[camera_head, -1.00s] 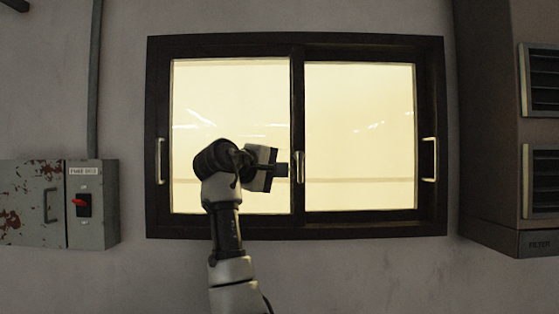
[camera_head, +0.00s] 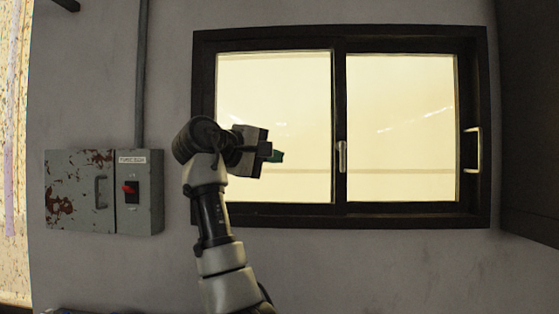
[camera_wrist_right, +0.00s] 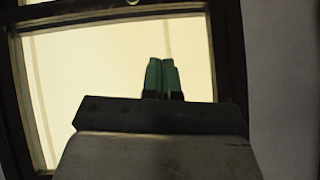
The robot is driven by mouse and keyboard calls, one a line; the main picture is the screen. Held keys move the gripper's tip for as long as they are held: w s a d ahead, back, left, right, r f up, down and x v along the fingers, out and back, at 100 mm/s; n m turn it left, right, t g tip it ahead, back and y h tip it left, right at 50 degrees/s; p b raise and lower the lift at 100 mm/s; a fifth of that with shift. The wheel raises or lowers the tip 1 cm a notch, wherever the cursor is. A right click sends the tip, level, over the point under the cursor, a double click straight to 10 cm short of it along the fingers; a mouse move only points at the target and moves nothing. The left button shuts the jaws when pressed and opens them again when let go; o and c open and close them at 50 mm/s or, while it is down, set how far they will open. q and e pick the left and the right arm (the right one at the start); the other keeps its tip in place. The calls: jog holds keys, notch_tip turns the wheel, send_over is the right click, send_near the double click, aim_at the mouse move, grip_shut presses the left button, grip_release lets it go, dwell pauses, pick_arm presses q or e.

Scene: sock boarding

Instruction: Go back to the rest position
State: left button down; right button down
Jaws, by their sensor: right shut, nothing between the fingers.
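My right gripper (camera_head: 275,155) is raised in front of the window in the head view, its fingers pointing right. In the right wrist view its two green fingertips (camera_wrist_right: 162,76) are together, with nothing between them. My left gripper is in neither view.
A dark-framed sliding window (camera_head: 412,208) with bright panes and metal handles is on the wall behind my arm. It also shows in the right wrist view (camera_wrist_right: 232,60). A grey, rusty switch box (camera_head: 88,165) with a red switch hangs to the left, below a vertical pipe (camera_head: 141,80).

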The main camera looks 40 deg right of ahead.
jog(key=shift+s+d, duration=0.15)
jog(key=shift+d, duration=0.15)
jog(key=shift+a, duration=0.15)
